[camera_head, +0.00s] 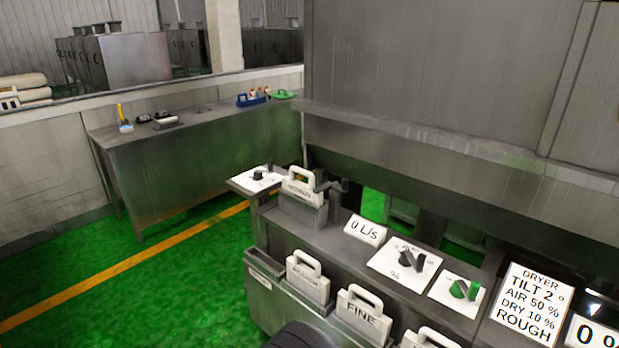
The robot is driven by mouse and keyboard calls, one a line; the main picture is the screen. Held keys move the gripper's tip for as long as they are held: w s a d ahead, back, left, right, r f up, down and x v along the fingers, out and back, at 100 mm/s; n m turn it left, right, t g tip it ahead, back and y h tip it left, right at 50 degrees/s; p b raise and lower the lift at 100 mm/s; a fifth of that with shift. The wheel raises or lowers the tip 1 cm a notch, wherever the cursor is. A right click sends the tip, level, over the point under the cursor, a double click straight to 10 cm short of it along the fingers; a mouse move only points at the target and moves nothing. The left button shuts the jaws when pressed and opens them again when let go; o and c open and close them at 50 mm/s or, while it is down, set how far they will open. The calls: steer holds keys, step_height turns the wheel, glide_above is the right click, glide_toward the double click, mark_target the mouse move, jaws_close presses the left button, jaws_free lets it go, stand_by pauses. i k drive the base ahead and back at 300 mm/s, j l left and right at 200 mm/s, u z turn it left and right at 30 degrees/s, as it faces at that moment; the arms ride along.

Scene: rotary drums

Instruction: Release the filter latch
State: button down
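A dark lever (332,184), which looks like the filter latch, sits at the right side of this holder and reaches to the right. I cannot tell from here whether it is engaged. My gripper is not in view. A dark rounded shape (291,337) at the bottom edge may be part of my arm.
Spare cartridges, including a FINE one (363,316), stand in a front rack. Dial panels (403,262), a 0 L/s display (365,230) and a DRYER sign (529,304) line the ledge. A steel bench (190,160) stands behind. The green floor (150,299) at left is clear.

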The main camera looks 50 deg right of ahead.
mark_target(343, 188)
steer(key=i+z, duration=0.15)
steer(key=i, duration=0.45)
steer(key=i+j+z, duration=0.15)
steer(key=i, duration=0.45)
steer(key=i+l+z, duration=0.1)
steer(key=i+z, duration=0.2)
steer(key=z, duration=0.15)
steer(key=i+z, duration=0.3)
steer(key=z, duration=0.2)
steer(key=i+j+z, duration=0.1)
steer(key=i+z, duration=0.2)
steer(key=z, duration=0.15)
steer(key=i+z, duration=0.4)
